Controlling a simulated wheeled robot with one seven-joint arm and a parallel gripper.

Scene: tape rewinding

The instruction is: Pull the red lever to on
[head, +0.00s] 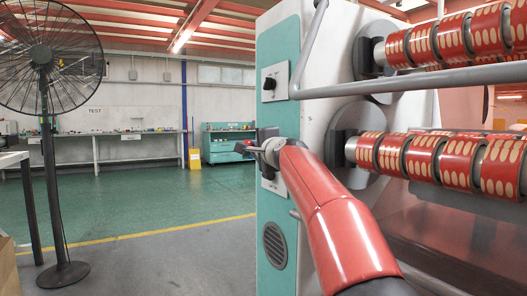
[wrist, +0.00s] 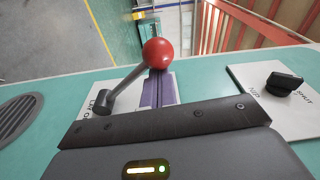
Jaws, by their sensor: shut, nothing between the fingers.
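In the wrist view the lever's red ball knob (wrist: 157,53) sits on a grey metal rod (wrist: 128,81). The rod slants down-left to a dark pivot on a white label plate (wrist: 91,104) on the teal machine panel. My gripper (wrist: 161,85) is shut and empty. Its fingers are just below the ball in the picture; I cannot tell if they touch it. In the head view my gripper (head: 257,148) is at the panel's front edge, left of my red arm.
A black rotary knob (wrist: 283,83) is on a white plate to the right in the wrist view. The machine's rolls of red tape (head: 440,157) and a long grey bar (head: 420,80) are right of my arm. A black fan (head: 45,150) stands left; the green floor between is clear.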

